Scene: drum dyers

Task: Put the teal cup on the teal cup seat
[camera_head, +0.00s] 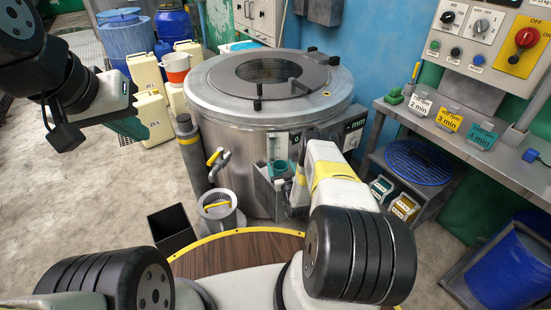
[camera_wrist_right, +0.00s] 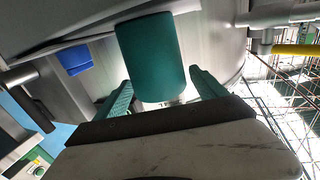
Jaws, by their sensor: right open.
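The teal cup (camera_wrist_right: 150,55) fills the upper middle of the right wrist view. My right gripper (camera_wrist_right: 160,80) is open, with its two teal fingers on either side of the cup's near end. I cannot tell whether they touch it. In the head view, a small teal shape (camera_head: 280,168) shows at the drum's front, beside my right forearm, which hides much of that spot. My left gripper (camera_head: 130,122) is at the upper left, away from the drum, and its fingertips are not clear. I cannot make out the teal cup seat.
The steel drum (camera_head: 205,100) stands in the middle. A blue piece (camera_wrist_right: 75,60) is left of the cup. A shelf bench (camera_head: 440,118) with coloured tags stands at right. A pipe with a yellow handle (camera_wrist_right: 295,49) and an open black bin (camera_head: 172,222) are nearby.

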